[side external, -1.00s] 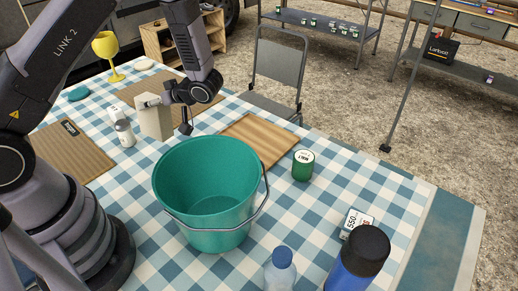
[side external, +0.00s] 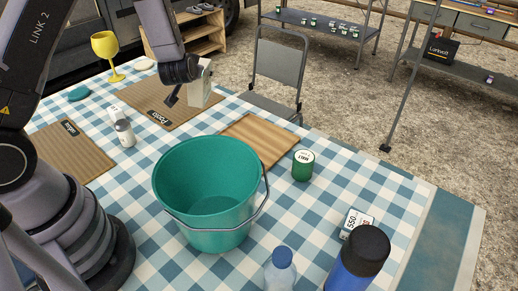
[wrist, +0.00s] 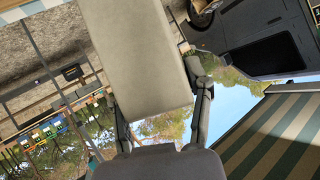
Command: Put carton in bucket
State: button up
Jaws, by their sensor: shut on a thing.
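The carton (side external: 201,84) is a pale grey-beige box. My gripper (side external: 188,92) is shut on it and holds it in the air above the far side of the table, behind the bucket. In the wrist view the carton (wrist: 140,60) fills the upper middle, between the two fingers of my gripper (wrist: 160,105). The green bucket (side external: 190,225) stands upright on the checked cloth in the middle of the table. Its inside looks empty, and its wire handle hangs down at the front.
A wooden board (side external: 262,140) and a green can (side external: 303,166) are right of the bucket. A blue bottle (side external: 357,262) and a clear bottle (side external: 280,272) stand in front. A white shaker (side external: 124,133), placemats (side external: 160,104) and a yellow goblet (side external: 106,50) are left and behind. A chair (side external: 277,70) stands beyond.

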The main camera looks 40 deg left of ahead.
jog(key=d+r+m+t+h, duration=0.1)
jog(key=d+r+m+h, duration=0.2)
jog(key=d+m+h, duration=0.4)
jog(key=d+r+m+t+h, duration=0.1)
jog(key=d+r+m+h, duration=0.3)
jog(key=d, duration=0.4)
jog(key=s+d+r+m+g+h, duration=0.4)
jog(key=s+d+m+g+h, duration=0.15)
jog(key=d+m+h, duration=0.2)
jog(key=s+a+r+m+g+h, duration=0.1)
jog(key=s+a+m+g, duration=0.1)
jog(key=s+m+g, duration=1.15)
jog(key=s+f+n+t, duration=0.1)
jog(key=s+f+n, duration=0.1)
jog(key=f, duration=0.7)
jog(key=s+f+n+t, duration=0.1)
jog(key=s+f+n, duration=0.1)
jog(key=f, duration=0.7)
jog(key=shift+t, duration=0.3)
